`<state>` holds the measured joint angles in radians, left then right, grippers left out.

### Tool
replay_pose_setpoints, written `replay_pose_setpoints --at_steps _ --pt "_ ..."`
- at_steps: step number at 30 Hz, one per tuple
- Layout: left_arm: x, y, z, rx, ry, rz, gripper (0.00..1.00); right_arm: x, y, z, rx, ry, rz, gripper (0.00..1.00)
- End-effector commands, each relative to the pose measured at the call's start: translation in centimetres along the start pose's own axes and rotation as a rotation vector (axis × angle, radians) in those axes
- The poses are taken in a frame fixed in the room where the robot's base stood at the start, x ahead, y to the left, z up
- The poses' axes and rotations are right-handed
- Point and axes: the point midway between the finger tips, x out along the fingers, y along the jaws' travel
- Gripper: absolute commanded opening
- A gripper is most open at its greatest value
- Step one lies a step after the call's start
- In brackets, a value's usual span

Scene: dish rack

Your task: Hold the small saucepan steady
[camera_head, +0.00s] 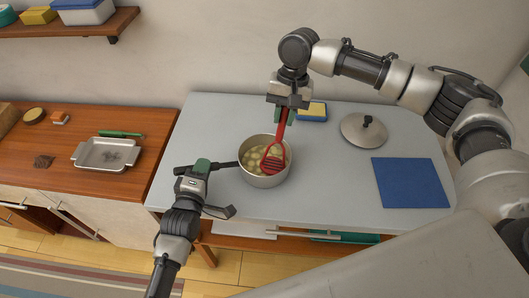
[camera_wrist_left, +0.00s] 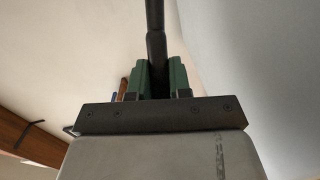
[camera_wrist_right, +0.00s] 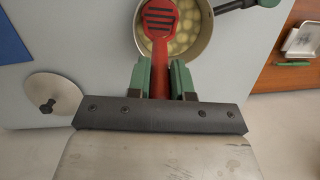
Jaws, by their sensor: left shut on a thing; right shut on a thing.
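The small saucepan (camera_head: 265,180) stands on the grey worktop with several pale, round pieces like potatoes inside. It also shows in the right wrist view (camera_wrist_right: 207,38). Its dark handle (camera_head: 226,164) points left. My left gripper (camera_head: 207,164) is shut on that handle; in the left wrist view the green fingers (camera_wrist_left: 160,78) close around the dark bar. My right gripper (camera_head: 287,112) is above and behind the pan, shut on a red masher (camera_head: 274,162). The masher's slotted head is over the pan's right part, in front of the potatoes; whether it touches them I cannot tell.
A grey lid (camera_head: 364,131) and a blue mat (camera_head: 411,183) lie right of the pan. A yellow-and-blue sponge (camera_head: 313,111) lies behind it. A metal tray (camera_head: 107,154) sits on the wooden counter at left. The worktop's left back area is clear.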

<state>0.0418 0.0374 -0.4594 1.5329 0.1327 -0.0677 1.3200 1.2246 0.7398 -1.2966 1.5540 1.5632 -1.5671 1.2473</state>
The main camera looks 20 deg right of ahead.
Motion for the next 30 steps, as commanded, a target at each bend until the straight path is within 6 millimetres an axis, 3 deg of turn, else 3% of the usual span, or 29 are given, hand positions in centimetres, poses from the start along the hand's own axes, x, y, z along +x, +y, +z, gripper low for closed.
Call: replay_pose_setpoints --at_steps 7,16,24,30 --pt "0.0 -0.1 0.0 0.001 0.001 -0.001 0.0 1.2 0.1 -0.3 0.002 -0.001 0.0 0.0" --pt "0.0 -0.1 0.0 0.001 0.001 -0.001 0.0 1.1 -0.1 -0.6 0.001 0.001 -0.001 0.0" --pt "0.0 -0.1 0.0 0.001 0.0 -0.001 0.0 -0.3 -2.2 -3.5 0.002 0.001 -0.001 0.0" --pt "0.0 -0.1 -0.1 0.001 0.001 -0.002 0.0 -0.7 -2.8 -4.4 0.001 0.001 0.0 0.0"
